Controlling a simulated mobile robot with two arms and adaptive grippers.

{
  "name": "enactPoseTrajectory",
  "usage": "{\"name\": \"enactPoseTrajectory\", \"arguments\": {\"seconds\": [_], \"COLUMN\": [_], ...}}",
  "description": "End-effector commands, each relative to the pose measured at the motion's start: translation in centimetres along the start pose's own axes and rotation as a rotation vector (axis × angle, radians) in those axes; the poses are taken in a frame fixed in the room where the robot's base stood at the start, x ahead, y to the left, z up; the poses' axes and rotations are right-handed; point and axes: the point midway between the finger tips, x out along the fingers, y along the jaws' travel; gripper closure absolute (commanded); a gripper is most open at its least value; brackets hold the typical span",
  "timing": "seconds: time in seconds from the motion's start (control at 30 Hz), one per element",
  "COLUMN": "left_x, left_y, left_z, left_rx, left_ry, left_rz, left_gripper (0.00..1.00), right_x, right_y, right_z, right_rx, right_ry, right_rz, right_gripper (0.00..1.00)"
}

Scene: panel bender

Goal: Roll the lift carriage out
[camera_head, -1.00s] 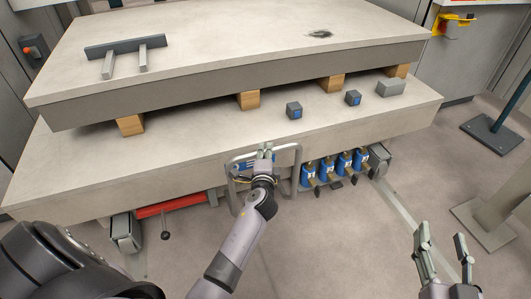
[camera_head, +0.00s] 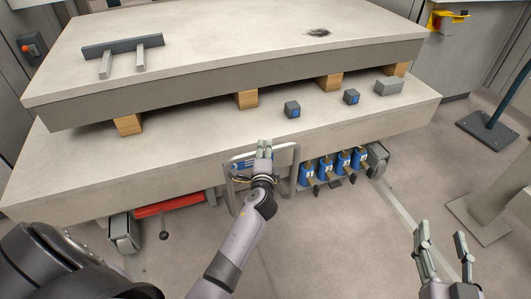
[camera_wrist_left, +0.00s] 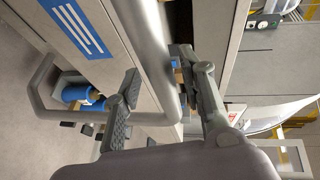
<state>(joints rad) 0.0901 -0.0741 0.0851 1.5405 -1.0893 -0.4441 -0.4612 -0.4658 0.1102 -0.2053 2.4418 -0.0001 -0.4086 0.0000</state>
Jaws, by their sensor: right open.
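The lift carriage (camera_head: 190,160) is a long pale slab under a raised upper slab (camera_head: 230,50), with casters below. A grey tube handle (camera_head: 231,198) stands on its front. My left gripper (camera_head: 264,147) is at the handle's top bar. In the left wrist view the thick grey bar (camera_wrist_left: 150,45) runs between the two fingers of the left gripper (camera_wrist_left: 157,66) and fills the gap at their tips; the exact contact is hard to see. My right gripper (camera_head: 443,240) is open and empty over the floor at lower right.
Wooden blocks (camera_head: 247,99) separate the slabs. Small grey-blue blocks (camera_head: 292,109) lie on the carriage. Blue cylinders (camera_head: 342,164) and a red bar (camera_head: 168,206) sit beneath its front. A post base (camera_head: 480,218) stands at right. The floor in front is clear.

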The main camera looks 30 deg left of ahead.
Motion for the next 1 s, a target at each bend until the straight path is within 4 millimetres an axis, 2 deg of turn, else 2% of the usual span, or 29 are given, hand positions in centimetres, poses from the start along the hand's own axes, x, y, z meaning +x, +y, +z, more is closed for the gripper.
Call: {"name": "enactPoseTrajectory", "arguments": {"seconds": [0.37, 0.73, 1.0], "left_x": [-0.6, -6.3, -7.5], "left_y": [0.0, 0.1, 0.0], "left_z": [0.1, 0.0, 0.0], "left_rx": [0.0, 0.001, 0.0], "left_ry": [-0.002, -0.001, -0.001], "left_rz": [0.0, 0.001, 0.0], "left_gripper": [0.6, 0.6, 0.6], "right_x": [-0.2, -0.1, -0.1], "right_y": [0.0, 0.0, 0.0], "right_z": [0.4, 0.2, 0.2], "right_rx": [0.0, 0.001, 0.001], "right_ry": [-0.01, -0.006, -0.005], "right_rz": [0.0, 0.0, 0.0], "right_gripper": [0.53, 0.53, 0.53]}}
